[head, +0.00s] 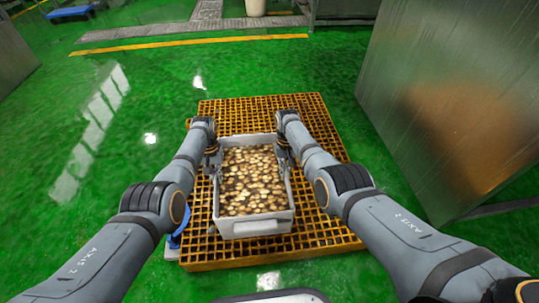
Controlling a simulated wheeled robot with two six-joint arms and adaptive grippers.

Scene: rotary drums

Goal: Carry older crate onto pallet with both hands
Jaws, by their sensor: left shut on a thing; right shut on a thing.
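A white-grey crate (255,228) filled with small brown and tan pieces is over the yellow-orange grid pallet (315,238) in the middle of the head view. I cannot tell whether its bottom touches the pallet. My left gripper (212,163) is shut on the left side wall of the crate. My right gripper (284,160) is shut on the right side wall. The fingertips are partly hidden by the wrists and the crate rim.
A large metal cabinet (450,110) stands to the right of the pallet. A metal panel (15,60) is at the far left. A blue object (175,238) shows beside the pallet's left edge. The green floor (130,75) is open to the left and behind.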

